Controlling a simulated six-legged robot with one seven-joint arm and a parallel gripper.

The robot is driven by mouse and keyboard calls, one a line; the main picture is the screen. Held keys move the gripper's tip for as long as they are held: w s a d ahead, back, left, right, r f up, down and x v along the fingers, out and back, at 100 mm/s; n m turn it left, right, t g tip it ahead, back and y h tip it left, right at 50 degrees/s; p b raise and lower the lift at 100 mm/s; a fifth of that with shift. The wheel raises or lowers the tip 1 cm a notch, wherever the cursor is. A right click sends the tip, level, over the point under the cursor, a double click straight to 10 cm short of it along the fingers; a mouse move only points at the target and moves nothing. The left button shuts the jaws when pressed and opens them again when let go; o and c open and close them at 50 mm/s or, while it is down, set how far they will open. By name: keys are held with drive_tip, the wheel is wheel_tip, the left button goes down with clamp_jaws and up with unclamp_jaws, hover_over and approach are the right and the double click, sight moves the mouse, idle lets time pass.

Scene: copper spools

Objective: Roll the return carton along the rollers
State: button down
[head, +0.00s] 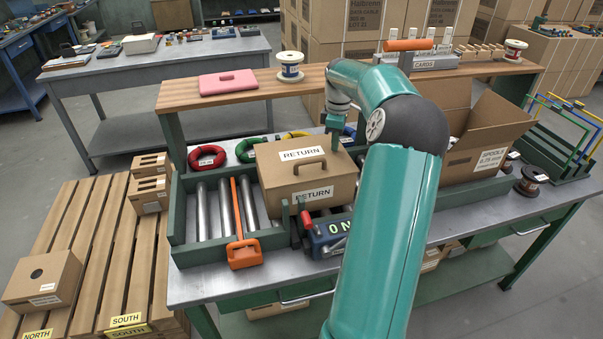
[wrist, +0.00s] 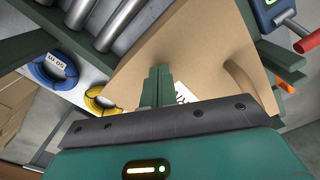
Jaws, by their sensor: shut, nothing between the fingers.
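The return carton (head: 280,183) is a closed brown box with a handle on top and RETURN labels on its top and front. It sits at the right part of the roller bed, with bare metal rollers (head: 225,207) to its left. My gripper (head: 333,132) is at the carton's right rear side, fingers pointing down. In the wrist view the shut, empty fingers (wrist: 157,85) are in front of the brown carton (wrist: 190,50). I cannot tell whether they touch it.
A dark blue switch box (head: 327,235) with a red lever stands in front. Red (head: 207,157) and green (head: 250,149) coils lie behind. An open spool carton (head: 486,140) stands at right.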

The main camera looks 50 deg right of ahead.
sight(278, 161)
drive_tip(key=shift+f, duration=0.4)
drive_tip(key=shift+w+a+f, duration=0.1)
drive_tip(key=shift+w+a, duration=1.35)
drive_tip(key=shift+a, duration=1)
drive_tip(key=shift+w+a+f, duration=0.15)
drive_tip(key=shift+w+a, duration=1.25)
drive_tip(key=shift+a, duration=1.1)
drive_tip(key=shift+w+a+f, duration=0.1)
drive_tip(key=shift+w+a, duration=1.35)
drive_tip(key=shift+a, duration=1)
drive_tip(key=w+a, duration=0.5)
drive_tip(key=a, duration=0.3)
drive_tip(key=shift+a, duration=0.3)
wheel_tip(278, 161, up, 8)
drive_tip(key=shift+d+r, duration=0.25)
drive_tip(key=shift+d, duration=0.1)
drive_tip(key=shift+a, duration=0.1)
